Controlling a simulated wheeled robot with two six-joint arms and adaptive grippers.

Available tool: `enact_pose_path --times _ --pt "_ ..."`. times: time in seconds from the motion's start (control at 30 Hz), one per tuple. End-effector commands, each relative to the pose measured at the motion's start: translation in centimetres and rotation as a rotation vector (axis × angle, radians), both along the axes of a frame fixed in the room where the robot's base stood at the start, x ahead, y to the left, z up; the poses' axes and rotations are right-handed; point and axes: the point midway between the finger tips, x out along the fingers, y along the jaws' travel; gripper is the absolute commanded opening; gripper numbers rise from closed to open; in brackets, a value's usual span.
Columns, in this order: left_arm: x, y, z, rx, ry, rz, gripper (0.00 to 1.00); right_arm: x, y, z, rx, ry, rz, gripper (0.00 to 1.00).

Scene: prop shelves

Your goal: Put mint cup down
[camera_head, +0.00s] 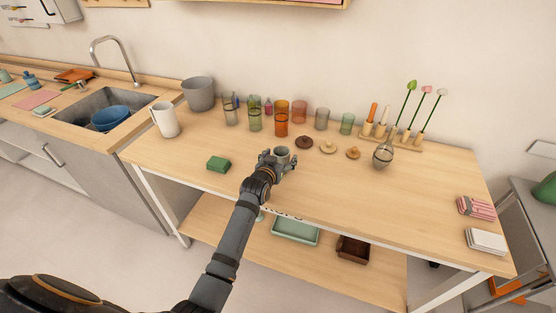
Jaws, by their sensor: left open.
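A small grey-green cup (282,151), which looks like the mint cup, is upright at the middle of the wooden table (340,205). My left gripper (278,161) is open right at the cup, with its fingers to either side of it. The gripper hides the cup's lower part, so I cannot tell whether the fingers touch it or whether its base rests on the wood. My right gripper is not in view.
Tinted glasses (281,118) stand in a row behind the cup. Brown and wooden lids (328,146), a whisk (383,155) and a tool rack (392,136) are to the right. A green sponge (218,163) and white pitcher (166,120) are left.

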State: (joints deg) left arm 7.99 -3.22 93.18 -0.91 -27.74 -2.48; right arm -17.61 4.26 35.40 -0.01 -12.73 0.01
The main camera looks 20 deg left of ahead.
Motion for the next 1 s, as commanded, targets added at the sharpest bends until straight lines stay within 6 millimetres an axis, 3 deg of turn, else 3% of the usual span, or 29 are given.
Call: enact_pose_path --times 0.5,0.67,1.0 --pt "-10.1 0.1 2.8 -0.001 0.001 0.0 0.8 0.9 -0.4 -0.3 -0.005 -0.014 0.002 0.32" --pt "-11.1 0.2 3.3 -0.001 0.001 0.0 0.8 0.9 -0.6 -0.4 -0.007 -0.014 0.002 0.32" --pt "-11.2 0.2 3.3 -0.001 0.001 0.0 0.8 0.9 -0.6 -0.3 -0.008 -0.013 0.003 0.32"
